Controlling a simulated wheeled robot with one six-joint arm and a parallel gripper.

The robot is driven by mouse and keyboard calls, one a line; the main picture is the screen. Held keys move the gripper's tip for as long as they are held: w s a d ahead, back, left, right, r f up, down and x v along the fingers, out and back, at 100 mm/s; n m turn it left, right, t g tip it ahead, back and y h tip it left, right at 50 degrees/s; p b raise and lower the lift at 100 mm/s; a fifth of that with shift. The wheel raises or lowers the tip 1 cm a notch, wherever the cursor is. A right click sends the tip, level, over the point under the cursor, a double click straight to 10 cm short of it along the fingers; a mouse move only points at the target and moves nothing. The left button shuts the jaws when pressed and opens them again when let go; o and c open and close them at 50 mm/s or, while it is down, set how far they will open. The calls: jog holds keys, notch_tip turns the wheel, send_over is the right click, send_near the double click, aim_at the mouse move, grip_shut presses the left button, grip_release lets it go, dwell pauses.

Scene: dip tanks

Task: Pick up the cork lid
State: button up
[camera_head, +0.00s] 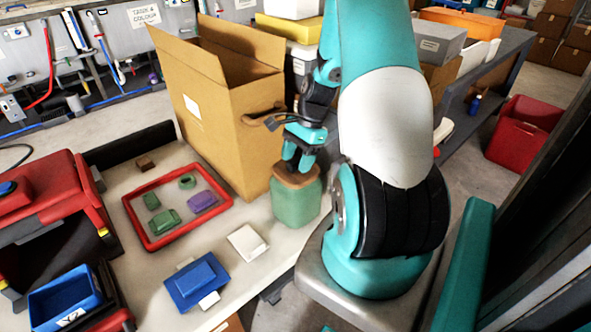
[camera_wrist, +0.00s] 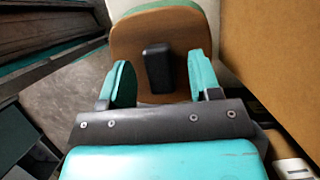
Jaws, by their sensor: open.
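The cork lid (camera_head: 295,177) sits on top of a green jar (camera_head: 297,203) that stands on the pale table beside the cardboard box. In the wrist view the lid (camera_wrist: 182,38) is a brown rounded square with a dark knob (camera_wrist: 158,68) in its middle. My gripper (camera_head: 298,160) is right above the lid and points down. In the wrist view my gripper (camera_wrist: 159,78) is open, with one teal finger on each side of the knob and gaps between. The head view does not show the knob clearly; the fingers cover that part.
A tall open cardboard box (camera_head: 225,125) stands close behind and left of the jar; its wall (camera_wrist: 275,60) fills the wrist view's right. A red-rimmed tray (camera_head: 148,240) with several small pieces, a white block (camera_head: 247,242) and a blue block (camera_head: 196,282) lie left.

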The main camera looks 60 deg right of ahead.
jog(key=shift+c, duration=0.4)
jog(key=c, duration=0.9)
jog(key=shift+r, duration=0.1)
